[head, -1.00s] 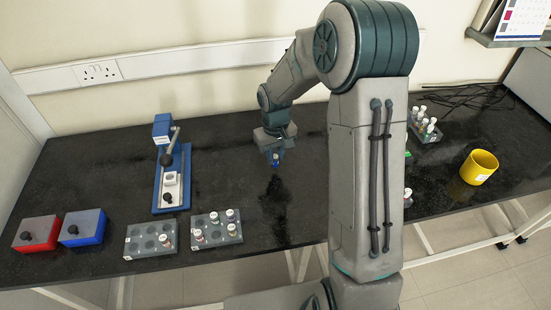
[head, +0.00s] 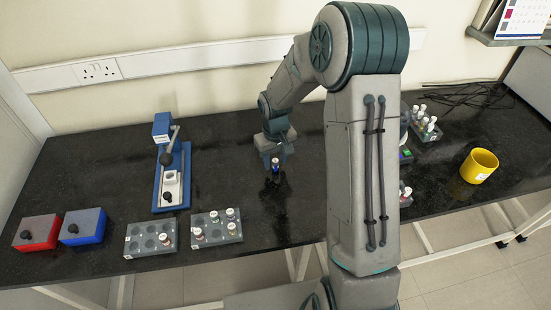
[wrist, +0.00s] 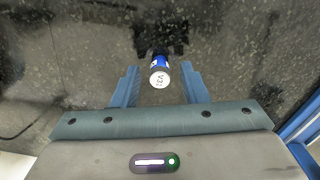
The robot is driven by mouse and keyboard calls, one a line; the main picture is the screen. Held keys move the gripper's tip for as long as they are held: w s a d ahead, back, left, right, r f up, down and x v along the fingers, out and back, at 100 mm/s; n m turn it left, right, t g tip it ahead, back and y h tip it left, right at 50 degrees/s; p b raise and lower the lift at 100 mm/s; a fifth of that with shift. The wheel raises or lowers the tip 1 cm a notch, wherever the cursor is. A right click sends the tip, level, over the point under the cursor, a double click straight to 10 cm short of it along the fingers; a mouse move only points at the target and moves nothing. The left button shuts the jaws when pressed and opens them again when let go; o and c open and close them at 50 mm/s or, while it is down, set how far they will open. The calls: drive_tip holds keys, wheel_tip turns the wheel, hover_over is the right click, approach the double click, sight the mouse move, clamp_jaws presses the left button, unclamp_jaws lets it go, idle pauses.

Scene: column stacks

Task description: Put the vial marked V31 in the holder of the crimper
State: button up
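In the head view the vial (head: 276,163) shows below my wrist, over the bare middle of the bench. The crimper (head: 158,185) stands to the left, with a blue base, a grey lever and a dark knob. Its pale holder (head: 172,181) sits low on the base. The vial is well apart from the crimper.
Two grey racks, left (head: 138,248) and right (head: 207,217), hold white-capped vials at the front. Red (head: 38,231) and blue (head: 84,227) boxes stand at the far left. A yellow pot (head: 479,166) and another vial rack (head: 428,136) are at the right. Bench between gripper and crimper is clear.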

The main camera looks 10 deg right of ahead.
sight(276, 161)
wheel_tip(276, 161, up, 12)
drive_tip(key=s+d+r+m+t, duration=0.1)
drive_tip(key=s+d+r, duration=0.1)
drive_tip(key=s, duration=0.9)
drive_tip(key=s+d+r+m+t, duration=0.1)
drive_tip(key=s+r, duration=0.4)
drive_tip(key=s, duration=0.6)
drive_tip(key=shift+s+d+m+t, duration=0.35)
drive_tip(key=shift+m+t, duration=0.15)
drive_tip(key=shift+m, duration=0.1)
drive_tip(key=shift+c, duration=0.4)
